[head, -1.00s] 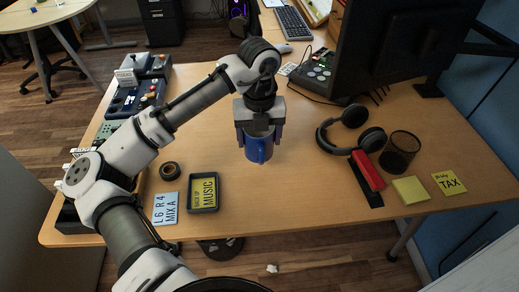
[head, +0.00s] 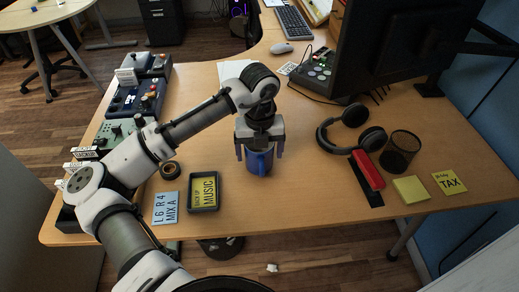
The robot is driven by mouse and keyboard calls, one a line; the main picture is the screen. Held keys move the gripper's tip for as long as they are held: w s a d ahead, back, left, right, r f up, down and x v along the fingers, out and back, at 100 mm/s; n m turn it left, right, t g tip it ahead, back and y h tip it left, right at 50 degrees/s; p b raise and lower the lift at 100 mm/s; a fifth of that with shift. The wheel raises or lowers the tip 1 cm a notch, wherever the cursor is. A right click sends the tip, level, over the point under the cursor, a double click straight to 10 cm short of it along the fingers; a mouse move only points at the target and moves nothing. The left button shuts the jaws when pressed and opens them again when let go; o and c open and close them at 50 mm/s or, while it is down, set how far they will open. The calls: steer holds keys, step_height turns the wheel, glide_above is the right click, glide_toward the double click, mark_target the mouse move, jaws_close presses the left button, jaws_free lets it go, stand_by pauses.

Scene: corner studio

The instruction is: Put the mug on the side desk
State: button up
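The blue mug (head: 259,163) is upright over the front middle of the wooden desk (head: 310,196), and its base appears to rest on the desktop. My gripper (head: 260,155) points down over it, one finger on each side. The fingers stand wide, with what look like narrow gaps between them and the mug's sides. The gripper's palm hides the mug's top.
A black tray with a MUSIC card (head: 204,208) and a roll of tape (head: 169,170) lie left of the mug. Headphones (head: 351,130), a red stapler (head: 369,171) and a mesh cup (head: 400,151) stand to the right.

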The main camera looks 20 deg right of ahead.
steer(key=shift+o, duration=0.6)
step_height(320, 180, up, 12)
steer(key=shift+r, duration=0.15)
steer(key=shift+s, duration=0.15)
stand_by(0.3)
